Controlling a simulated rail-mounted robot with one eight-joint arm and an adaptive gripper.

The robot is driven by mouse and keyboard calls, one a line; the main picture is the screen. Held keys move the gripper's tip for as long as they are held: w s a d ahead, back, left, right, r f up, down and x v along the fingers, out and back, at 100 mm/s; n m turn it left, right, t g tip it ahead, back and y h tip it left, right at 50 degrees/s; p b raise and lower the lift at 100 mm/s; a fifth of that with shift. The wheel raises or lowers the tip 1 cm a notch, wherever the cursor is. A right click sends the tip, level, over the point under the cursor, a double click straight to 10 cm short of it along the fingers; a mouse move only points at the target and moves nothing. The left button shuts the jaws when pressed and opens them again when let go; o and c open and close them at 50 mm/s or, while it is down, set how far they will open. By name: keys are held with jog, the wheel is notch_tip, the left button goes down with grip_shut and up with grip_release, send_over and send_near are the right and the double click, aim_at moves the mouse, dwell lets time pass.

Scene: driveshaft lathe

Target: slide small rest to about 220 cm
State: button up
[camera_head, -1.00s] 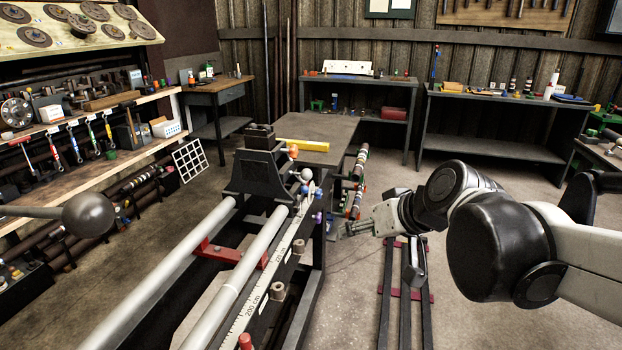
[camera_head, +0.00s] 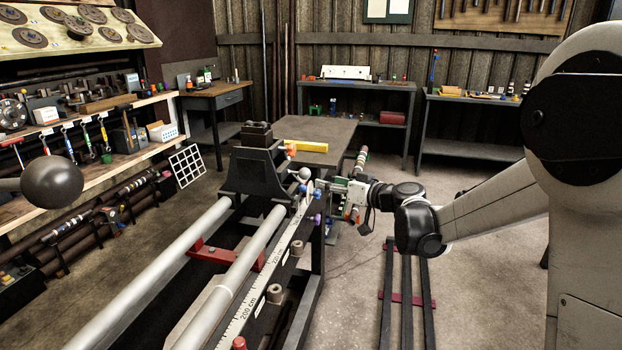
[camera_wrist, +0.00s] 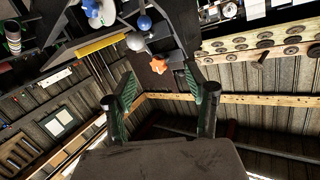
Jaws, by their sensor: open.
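A dark trapezoid block (camera_head: 258,170), which looks like the small rest, sits across the two light rails near their far end. An orange star knob (camera_head: 291,149) and a grey ball knob (camera_head: 305,174) are on its right side. My gripper (camera_head: 334,187) is just right of these knobs, pointing left at the block. In the wrist view my gripper (camera_wrist: 165,88) is open and empty. The orange knob (camera_wrist: 158,65) appears between the fingertips, with the grey ball (camera_wrist: 135,41) beyond; contact cannot be told. The scale (camera_head: 262,285) reads 200 cm nearer me and 220 cm farther along.
A red bracket (camera_head: 222,255) lies between the rails. Blue and purple knobs (camera_head: 317,219) sit by the scale's far end. A yellow bar (camera_head: 303,147) lies on the grey table (camera_head: 335,130) behind. A near ball handle (camera_head: 52,183) juts in at left.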

jog(key=t, duration=0.2)
send_near(309, 176)
jog(key=v, duration=0.2)
jog(key=shift+y, duration=0.4)
jog(key=b+x, duration=0.1)
jog(key=x, duration=0.6)
jog(key=b+x, duration=0.2)
jog(key=x, duration=0.5)
jog(key=shift+d+f, duration=0.15)
jog(key=shift+f, duration=0.1)
grip_shut()
